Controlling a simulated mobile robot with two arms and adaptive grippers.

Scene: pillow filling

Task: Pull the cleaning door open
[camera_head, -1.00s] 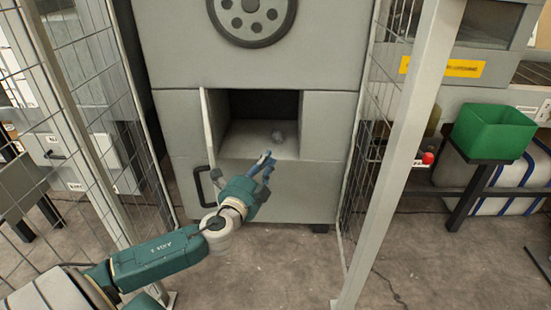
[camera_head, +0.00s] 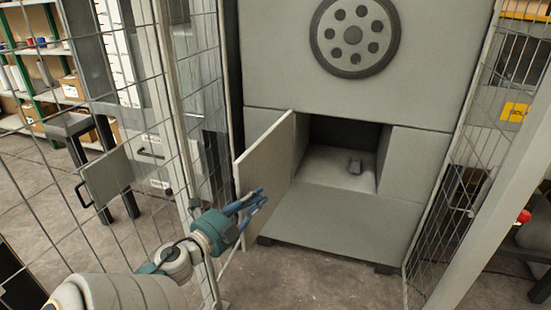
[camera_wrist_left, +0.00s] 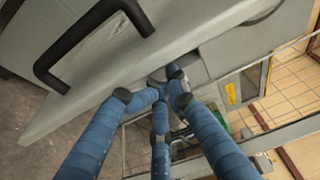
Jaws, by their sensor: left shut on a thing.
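The cleaning door (camera_head: 265,155) is a flat grey panel at the left side of the dark opening (camera_head: 345,135) in the grey machine. It stands swung outward, with its inner face towards the head camera. My left gripper (camera_head: 260,197) is at the door's lower free edge, its blue fingers drawn together and shut on the door. In the left wrist view, the fingertips (camera_wrist_left: 155,84) meet at the door's edge, and the black handle (camera_wrist_left: 88,45) is apart from them on the door's outer face (camera_wrist_left: 130,60). My right gripper is out of view.
Wire fencing stands left (camera_head: 190,100) and right (camera_head: 470,140) of the machine. A grey panel with a handle (camera_head: 108,176) shows beyond the left fence. The floor (camera_head: 310,275) before the machine looks clear.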

